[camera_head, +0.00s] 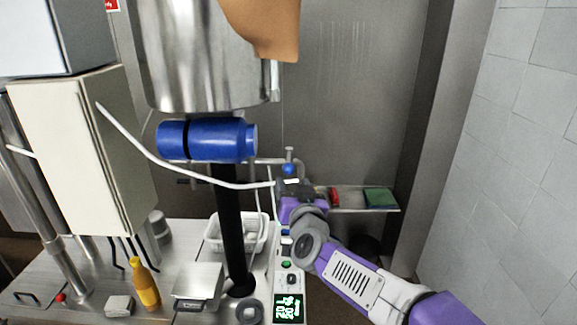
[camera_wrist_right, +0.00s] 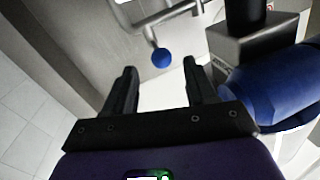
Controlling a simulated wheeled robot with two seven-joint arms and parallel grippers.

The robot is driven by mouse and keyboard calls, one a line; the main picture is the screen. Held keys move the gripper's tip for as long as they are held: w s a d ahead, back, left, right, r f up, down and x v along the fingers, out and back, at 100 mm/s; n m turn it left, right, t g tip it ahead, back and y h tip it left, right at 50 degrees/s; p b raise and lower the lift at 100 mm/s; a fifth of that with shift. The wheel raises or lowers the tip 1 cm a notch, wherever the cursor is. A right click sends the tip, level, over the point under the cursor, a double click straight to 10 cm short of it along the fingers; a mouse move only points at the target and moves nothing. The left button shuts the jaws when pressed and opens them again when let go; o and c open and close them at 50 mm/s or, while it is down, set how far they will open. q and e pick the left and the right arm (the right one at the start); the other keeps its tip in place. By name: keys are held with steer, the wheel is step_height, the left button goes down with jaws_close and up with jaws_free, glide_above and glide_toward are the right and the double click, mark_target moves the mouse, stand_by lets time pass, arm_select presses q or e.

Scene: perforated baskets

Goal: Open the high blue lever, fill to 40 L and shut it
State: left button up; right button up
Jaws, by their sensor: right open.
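The blue ball knob of the lever (camera_head: 288,170) sits on a thin metal pipe below the large steel vessel. In the right wrist view the blue knob (camera_wrist_right: 162,57) lies just beyond the fingertips, roughly midway between them. My right gripper (camera_head: 290,184) is open and just below the knob in the head view. Its two dark fingers show apart and empty in the right wrist view (camera_wrist_right: 158,70). A small display with green digits (camera_head: 289,308) is on the panel at the bottom; I cannot read its digits surely. My left gripper is not in view.
A white hose (camera_head: 160,163) runs toward the pipe. A white basket (camera_head: 213,243), an orange bottle (camera_head: 146,287) and a scale (camera_head: 198,281) are on the bench. A shelf (camera_head: 355,210) is at right.

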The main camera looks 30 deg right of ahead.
mark_target(290, 171)
steer(key=shift+r, duration=0.5)
steer(key=shift+w+d+r, duration=0.1)
steer(key=shift+w, duration=0.15)
steer(key=shift+p+x, duration=1.2)
steer(key=shift+x, duration=2.3)
steer(key=shift+s, duration=0.1)
steer(key=shift+c, duration=0.3)
jaws_close()
